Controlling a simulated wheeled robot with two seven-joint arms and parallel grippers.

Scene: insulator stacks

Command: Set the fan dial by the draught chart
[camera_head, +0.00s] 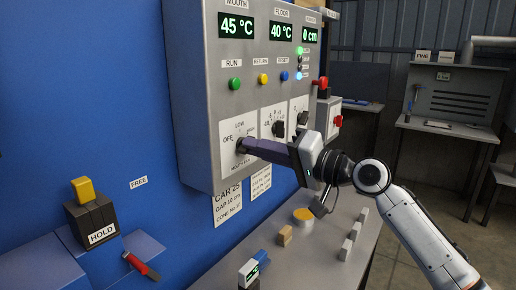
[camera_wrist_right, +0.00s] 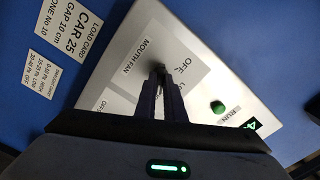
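The mouth fan dial (camera_head: 240,146) is a dark knob on a white plate marked OFF and LOW, at the lower left of the grey control panel (camera_head: 205,115). My right gripper (camera_head: 246,147) reaches it from the right. In the right wrist view, its two dark fingers (camera_wrist_right: 160,85) are close together with the knob (camera_wrist_right: 158,70) between their tips. The fingers hide part of the scale, so the dial's setting is unclear. A small printed card with Pa ranges, apparently the draught chart (camera_wrist_right: 42,75), lies beside the load card (camera_wrist_right: 78,35). My left gripper is not in view.
Displays (camera_head: 237,26) read 45 °C, 40 °C and 0 cm. Green, yellow and blue buttons (camera_head: 235,83) sit above the dials. A neighbouring dial (camera_head: 279,128) is close to my right fingers. Small blocks (camera_head: 285,235) stand on the bench below. A HOLD box (camera_head: 92,220) is at left.

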